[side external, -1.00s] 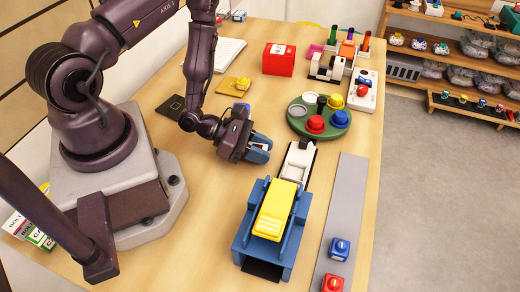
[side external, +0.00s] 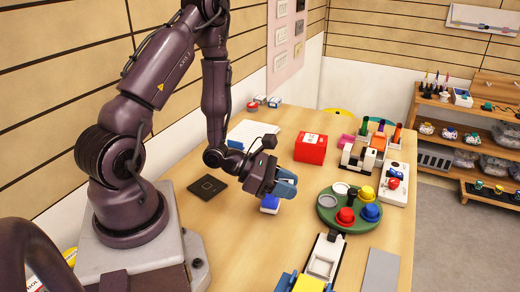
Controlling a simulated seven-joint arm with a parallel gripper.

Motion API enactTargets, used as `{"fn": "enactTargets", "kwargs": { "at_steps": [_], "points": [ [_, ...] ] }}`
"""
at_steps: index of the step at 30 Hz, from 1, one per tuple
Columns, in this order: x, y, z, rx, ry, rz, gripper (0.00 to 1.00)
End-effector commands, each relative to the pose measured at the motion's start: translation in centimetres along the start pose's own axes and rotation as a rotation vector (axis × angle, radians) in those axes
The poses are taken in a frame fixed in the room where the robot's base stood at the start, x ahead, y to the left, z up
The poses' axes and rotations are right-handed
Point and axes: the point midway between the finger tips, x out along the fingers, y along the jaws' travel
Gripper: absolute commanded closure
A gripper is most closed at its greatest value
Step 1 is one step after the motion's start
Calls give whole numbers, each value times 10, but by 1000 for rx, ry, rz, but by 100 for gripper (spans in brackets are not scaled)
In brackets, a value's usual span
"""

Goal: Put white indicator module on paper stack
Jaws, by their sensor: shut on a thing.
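My gripper (side external: 283,190) has blue fingers and is above the middle of the table, left of the green round tray. It is shut on a small white module with blue on it (side external: 269,205), seen low at the fingers; the fingers and wrist partly cover it. I cannot tell whether its underside touches the table. The white paper stack (side external: 248,132) lies farther back, behind my forearm, which hides part of it.
The green round tray (side external: 326,216) holds red, blue and yellow knobs. A red box (side external: 310,148) and a pen rack (side external: 366,152) stand behind it. A dark flat pad (side external: 207,188) lies left of my gripper. A white-topped fixture (side external: 322,262) is in front.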

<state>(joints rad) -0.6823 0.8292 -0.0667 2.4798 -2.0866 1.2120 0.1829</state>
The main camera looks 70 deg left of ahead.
Motion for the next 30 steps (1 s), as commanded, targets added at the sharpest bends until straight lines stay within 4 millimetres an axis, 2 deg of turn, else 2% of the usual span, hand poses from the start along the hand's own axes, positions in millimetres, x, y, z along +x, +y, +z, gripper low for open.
{"fn": "enactTargets", "kwargs": {
  "at_steps": [1, 6, 12, 15, 18, 22, 26, 30],
  "points": [
    [-7, 28, -2, -17, -2, 64, 94],
    [-38, 116, -11, -101, -2, 266, 94],
    [-94, 208, -16, -201, -1, 510, 94],
    [-122, 243, -16, -247, -1, 617, 94],
    [-144, 269, -14, -284, -3, 702, 94],
    [-158, 292, -10, -323, -2, 787, 94],
    [-156, 297, -15, -337, 1, 814, 94],
    [-146, 321, -24, -337, -1, 817, 94]
  ]
}}
